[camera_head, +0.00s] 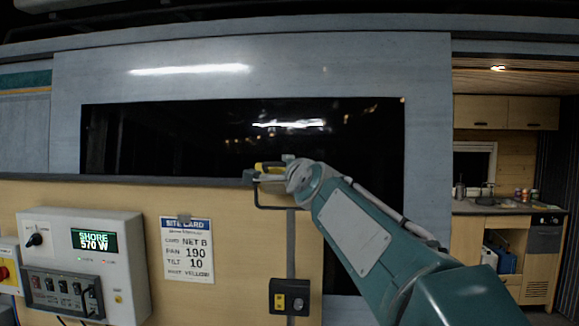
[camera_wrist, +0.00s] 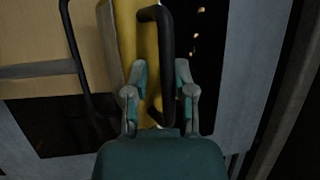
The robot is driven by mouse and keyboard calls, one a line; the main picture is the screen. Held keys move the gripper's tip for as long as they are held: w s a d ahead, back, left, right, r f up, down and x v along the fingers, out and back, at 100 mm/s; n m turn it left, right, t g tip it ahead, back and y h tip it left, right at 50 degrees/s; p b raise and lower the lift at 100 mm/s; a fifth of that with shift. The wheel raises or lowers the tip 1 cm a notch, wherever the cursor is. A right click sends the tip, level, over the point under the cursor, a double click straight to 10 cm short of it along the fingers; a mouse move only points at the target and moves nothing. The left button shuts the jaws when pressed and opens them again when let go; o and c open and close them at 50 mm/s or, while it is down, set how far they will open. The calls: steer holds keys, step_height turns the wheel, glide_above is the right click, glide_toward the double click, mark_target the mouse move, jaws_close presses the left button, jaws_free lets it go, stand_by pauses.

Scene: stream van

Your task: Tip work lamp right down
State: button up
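The work lamp (camera_head: 268,168) shows in the head view as a small yellow body near the lower edge of the dark window, partly hidden by my gripper (camera_head: 289,172). In the wrist view, the yellow lamp body (camera_wrist: 146,45) runs upright in front of my gripper (camera_wrist: 161,72). A black handle (camera_wrist: 168,45) on it passes down between my two fingers. The fingers stand apart on either side of the handle, with a visible gap at the left finger. I cannot tell whether the right finger touches the handle.
A black bar bracket (camera_head: 257,196) hangs beside the lamp. A control box (camera_head: 122,230) with a display and a site card (camera_head: 187,250) are on the wall at left. A black socket box (camera_head: 289,297) is below the lamp. A kitchenette counter (camera_head: 480,207) is at right.

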steer(key=shift+a, duration=0.15)
steer(key=shift+s+r, duration=0.1)
steer(key=v, duration=1.1)
steer(key=shift+s+f, duration=0.25)
steer(key=shift+s, duration=0.1)
steer(key=s+d+f+n+g+h, duration=0.1)
steer(key=s+f+n+g, duration=0.3)
steer(key=s+f, duration=0.4)
steer(key=s+d+f+n+g+h, duration=0.1)
steer(key=s+d+f+n+g, duration=0.3)
steer(key=s+f, duration=0.5)
steer(key=s+d+f+n+g+h, duration=0.1)
steer(key=s+d+f+n+g, duration=0.2)
steer(key=f, duration=1.5)
steer(key=s+n+g, duration=0.1)
steer(key=s+n, duration=0.3)
steer(key=s, duration=0.1)
steer(key=shift+s+f+n+g+h, duration=0.3)
steer(key=shift+h, duration=0.1)
